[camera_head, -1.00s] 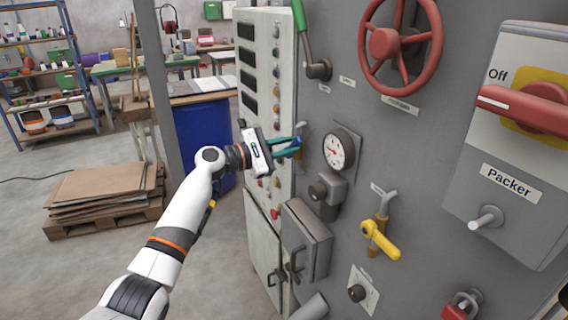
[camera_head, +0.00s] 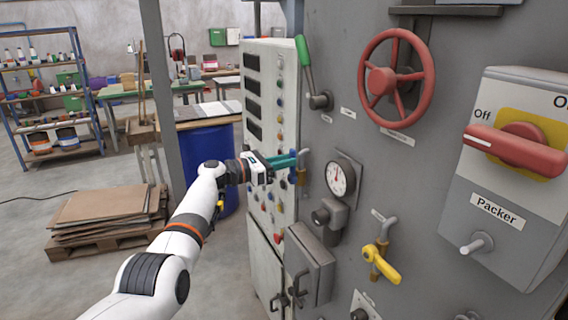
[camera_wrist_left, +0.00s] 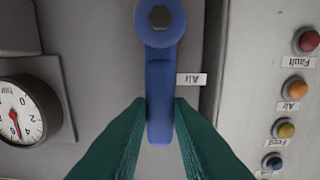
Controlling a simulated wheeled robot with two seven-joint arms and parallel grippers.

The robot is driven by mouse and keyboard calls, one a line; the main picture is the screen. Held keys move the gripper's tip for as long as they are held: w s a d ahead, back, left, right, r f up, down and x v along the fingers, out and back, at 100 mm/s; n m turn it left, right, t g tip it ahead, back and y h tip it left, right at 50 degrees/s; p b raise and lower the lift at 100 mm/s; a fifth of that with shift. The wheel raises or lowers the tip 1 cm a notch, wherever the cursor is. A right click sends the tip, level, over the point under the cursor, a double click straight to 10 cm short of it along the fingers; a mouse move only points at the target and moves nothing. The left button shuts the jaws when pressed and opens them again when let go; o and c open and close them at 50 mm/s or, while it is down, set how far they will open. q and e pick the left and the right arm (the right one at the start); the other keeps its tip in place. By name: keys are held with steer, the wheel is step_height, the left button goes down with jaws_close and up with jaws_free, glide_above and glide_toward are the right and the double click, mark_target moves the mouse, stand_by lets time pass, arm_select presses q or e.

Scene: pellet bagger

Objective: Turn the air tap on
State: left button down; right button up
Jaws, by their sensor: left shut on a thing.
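The air tap's blue lever (camera_wrist_left: 159,85) stands upright in the left wrist view, its round hub at the top of that picture. An upside-down "Air" label (camera_wrist_left: 191,79) is beside it. In the head view only a little of the blue tap (camera_head: 292,177) shows by the fingers. My left gripper (camera_wrist_left: 160,112) has its green fingers on both sides of the lever, shut on it; it also shows in the head view (camera_head: 294,162). My right gripper is not in view.
The grey panel also carries a green-handled lever (camera_head: 305,55), a red handwheel (camera_head: 396,80), a yellow tap (camera_head: 381,262) and the Packer switch box (camera_head: 510,200). A button cabinet (camera_head: 262,110) is close behind my left gripper. Open floor is at left.

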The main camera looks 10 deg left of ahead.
arm_select(q)
steer(key=shift+r, duration=0.1)
stand_by(0.4)
steer(key=c, duration=1.6)
jaws_free()
steer(key=shift+o, duration=1.3)
steer(key=shift+w+d, duration=0.1)
steer(key=shift+d, duration=0.05)
steer(key=shift+o, duration=0.3)
steer(key=shift+w+d, duration=0.1)
steer(key=b+v, duration=0.1)
steer(key=v, duration=1.1)
